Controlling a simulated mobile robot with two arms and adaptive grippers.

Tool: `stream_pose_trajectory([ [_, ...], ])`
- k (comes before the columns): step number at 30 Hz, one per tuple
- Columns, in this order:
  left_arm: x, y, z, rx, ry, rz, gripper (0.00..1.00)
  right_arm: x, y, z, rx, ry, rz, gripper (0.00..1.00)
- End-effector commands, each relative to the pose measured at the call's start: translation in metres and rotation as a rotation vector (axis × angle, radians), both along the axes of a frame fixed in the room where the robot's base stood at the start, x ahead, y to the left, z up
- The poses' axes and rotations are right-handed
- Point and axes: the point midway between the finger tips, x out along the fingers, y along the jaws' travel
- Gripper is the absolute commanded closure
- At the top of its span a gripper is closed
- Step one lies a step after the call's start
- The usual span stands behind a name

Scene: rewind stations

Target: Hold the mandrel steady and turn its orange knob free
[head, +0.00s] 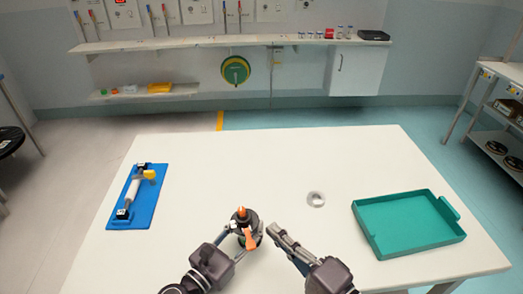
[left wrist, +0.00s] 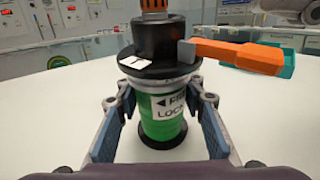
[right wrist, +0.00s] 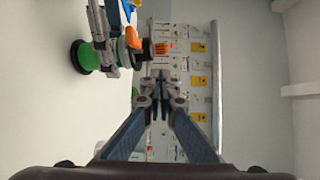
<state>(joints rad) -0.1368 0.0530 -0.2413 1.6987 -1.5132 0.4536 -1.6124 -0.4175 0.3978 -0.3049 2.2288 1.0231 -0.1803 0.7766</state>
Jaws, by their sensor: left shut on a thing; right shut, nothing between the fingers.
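The mandrel stands upright near the front of the white table, with a green labelled body (left wrist: 163,128) and a black flange and hub (left wrist: 158,62) above. Its orange knob (head: 241,212) is on top; in the left wrist view only the knob's lower part (left wrist: 154,6) shows. An orange lever (left wrist: 238,56) juts sideways from the hub. My left gripper (left wrist: 165,112) is shut on the green body below the flange. My right gripper (head: 272,230) is shut and empty, right of the mandrel and apart from it; its fingertips (right wrist: 160,82) meet in the right wrist view.
A blue board (head: 143,207) with a white roller and yellow handle lies at the left. A pale ring (head: 316,199) lies right of the mandrel. An empty teal tray (head: 368,238) sits at the right. The table's far middle (head: 270,155) is clear.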

Motion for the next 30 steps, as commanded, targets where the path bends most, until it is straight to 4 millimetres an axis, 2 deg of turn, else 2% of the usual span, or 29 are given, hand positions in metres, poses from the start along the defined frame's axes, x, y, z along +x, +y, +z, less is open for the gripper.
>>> stream_pose_trajectory([
  [1, -0.001, 0.003, -0.009, 0.012, 0.01, 0.006, 0.99, 0.0, 0.0, -0.001, 0.0, 0.0, 0.0, 1.0],
  [4, -0.001, 0.004, -0.008, 0.012, 0.01, 0.006, 0.99, 0.0, 0.0, 0.0, 0.0, 0.0, 0.0, 1.0],
  [5, 0.0, 0.004, -0.008, 0.012, 0.01, 0.006, 0.65, 0.0, 0.0, 0.0, 0.0, 0.0, 0.0, 1.0],
  [11, 0.0, 0.003, -0.005, 0.007, 0.006, 0.005, 0.44, 0.0, 0.0, 0.0, 0.0, -0.001, 0.0, 1.0],
  [22, -0.004, 0.006, -0.003, 0.005, 0.003, 0.003, 0.44, 0.0, 0.0, 0.0, 0.0, -0.001, 0.0, 1.0],
  [26, -0.019, 0.018, -0.003, 0.007, 0.005, 0.003, 0.44, 0.0, 0.0, 0.0, 0.0, -0.001, 0.0, 1.0],
  [30, -0.043, 0.038, -0.004, 0.007, 0.007, 0.004, 0.44, 0.0, 0.0, 0.0, 0.0, -0.001, 0.0, 1.0],
])
